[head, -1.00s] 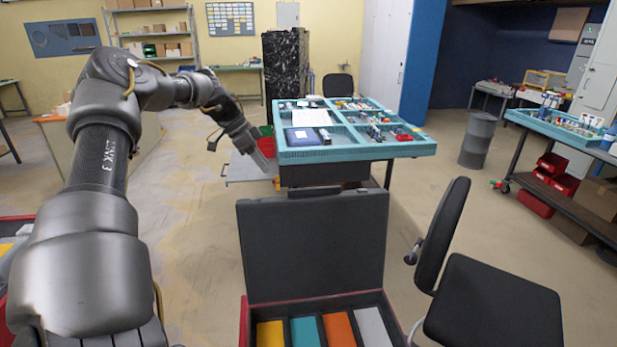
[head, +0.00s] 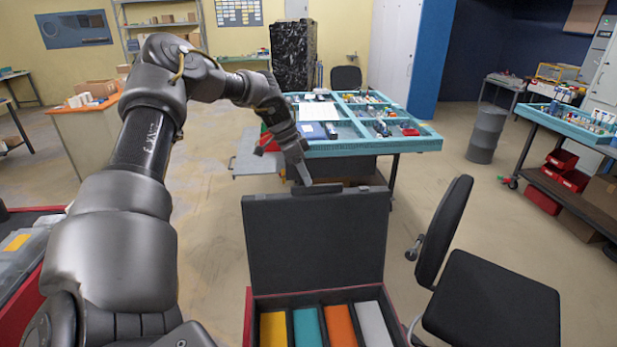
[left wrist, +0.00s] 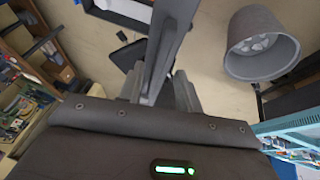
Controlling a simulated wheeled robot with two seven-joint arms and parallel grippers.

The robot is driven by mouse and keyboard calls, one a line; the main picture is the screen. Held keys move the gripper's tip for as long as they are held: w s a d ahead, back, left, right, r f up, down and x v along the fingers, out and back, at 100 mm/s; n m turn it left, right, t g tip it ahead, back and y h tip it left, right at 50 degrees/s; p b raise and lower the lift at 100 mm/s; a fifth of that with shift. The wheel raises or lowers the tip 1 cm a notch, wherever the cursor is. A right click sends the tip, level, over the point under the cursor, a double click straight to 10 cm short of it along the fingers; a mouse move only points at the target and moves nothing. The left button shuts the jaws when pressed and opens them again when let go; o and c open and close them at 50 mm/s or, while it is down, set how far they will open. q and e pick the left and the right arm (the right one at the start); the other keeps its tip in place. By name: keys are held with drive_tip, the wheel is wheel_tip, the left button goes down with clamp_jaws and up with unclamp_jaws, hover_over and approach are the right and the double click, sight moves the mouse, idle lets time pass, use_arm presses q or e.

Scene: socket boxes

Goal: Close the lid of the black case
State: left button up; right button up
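The black case stands open at the bottom middle of the head view, its black lid (head: 317,245) raised roughly upright. The case's red outer side (head: 249,318) shows at the left. Inside lie a yellow block (head: 273,329), a teal block (head: 307,327), an orange block (head: 340,326) and a light grey block (head: 375,323). My left gripper (head: 303,174) is by the lid's top edge, behind or just above it; I cannot tell if they touch. My right gripper is out of view.
A teal tray table (head: 415,143) with small parts stands behind the lid. A black chair (head: 490,305) is close on the case's right. A grey barrel (head: 486,135) stands farther right. Another red-edged case (head: 25,290) is at the left edge.

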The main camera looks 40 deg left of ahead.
use_arm(q)
drive_tip(key=shift+x, duration=1)
drive_tip(key=shift+d+f+p, duration=0.25)
drive_tip(key=shift+p, duration=0.05)
drive_tip(key=shift+a, duration=0.15)
drive_tip(key=c, duration=0.3)
drive_tip(key=shift+w, duration=0.1)
clamp_jaws()
